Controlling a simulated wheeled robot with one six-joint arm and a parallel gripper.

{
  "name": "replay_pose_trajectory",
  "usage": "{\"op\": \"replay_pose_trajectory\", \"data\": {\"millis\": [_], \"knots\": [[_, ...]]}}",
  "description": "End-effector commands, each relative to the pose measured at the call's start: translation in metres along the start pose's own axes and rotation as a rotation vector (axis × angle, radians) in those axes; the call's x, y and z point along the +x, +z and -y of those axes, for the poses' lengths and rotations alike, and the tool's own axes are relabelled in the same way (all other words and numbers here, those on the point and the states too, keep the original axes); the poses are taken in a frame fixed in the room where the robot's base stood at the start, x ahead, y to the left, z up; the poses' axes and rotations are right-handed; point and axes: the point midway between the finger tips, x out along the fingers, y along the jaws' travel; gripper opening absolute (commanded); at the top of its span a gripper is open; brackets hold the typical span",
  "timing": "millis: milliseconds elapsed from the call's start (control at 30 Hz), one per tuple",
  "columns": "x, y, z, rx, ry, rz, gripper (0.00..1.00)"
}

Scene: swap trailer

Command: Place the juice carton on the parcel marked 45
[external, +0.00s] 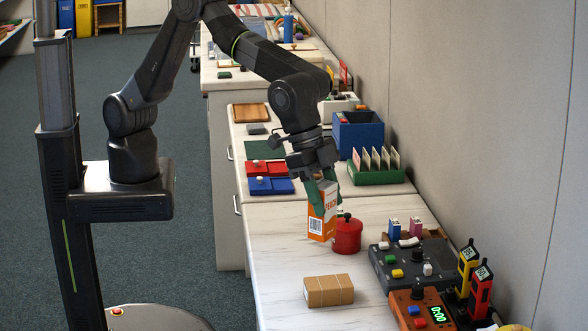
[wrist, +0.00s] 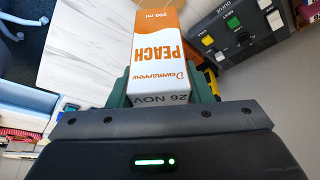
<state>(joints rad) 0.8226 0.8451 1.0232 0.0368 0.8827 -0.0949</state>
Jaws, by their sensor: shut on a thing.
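The juice carton (external: 322,214) is an orange and white box lettered PEACH. My gripper (external: 328,188) is shut on its upper part and holds it roughly upright over the counter. I cannot tell if its bottom touches the counter. In the wrist view the carton (wrist: 160,52) sits between my green fingers (wrist: 162,92). A brown cardboard parcel (external: 329,291) lies on the counter, nearer the camera than the carton and apart from it. No number is readable on it. A red lidded pot (external: 347,236) stands just right of the carton.
A dark control box (external: 418,262) with coloured buttons and an orange unit (external: 421,308) with a 0:00 display stand at the right. Yellow (external: 467,266) and red (external: 480,294) tagged stands are beside them. The white counter (external: 275,262) is clear left of the parcel.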

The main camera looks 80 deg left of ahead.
Motion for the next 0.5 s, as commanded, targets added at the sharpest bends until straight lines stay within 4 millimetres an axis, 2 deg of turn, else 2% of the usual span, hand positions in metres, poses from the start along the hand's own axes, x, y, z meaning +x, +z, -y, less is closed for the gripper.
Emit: {"op": "replay_pose_trajectory", "data": {"millis": [33,133,400,500], "knots": [[-0.002,0.0,-0.01,0.016,0.007,-0.001,0.17],[0.001,0.002,-0.021,0.034,0.014,0.0,0.17],[0.043,0.02,-0.022,0.038,0.016,0.002,0.17],[0.052,0.023,-0.022,0.037,0.016,-0.001,0.17]]}}
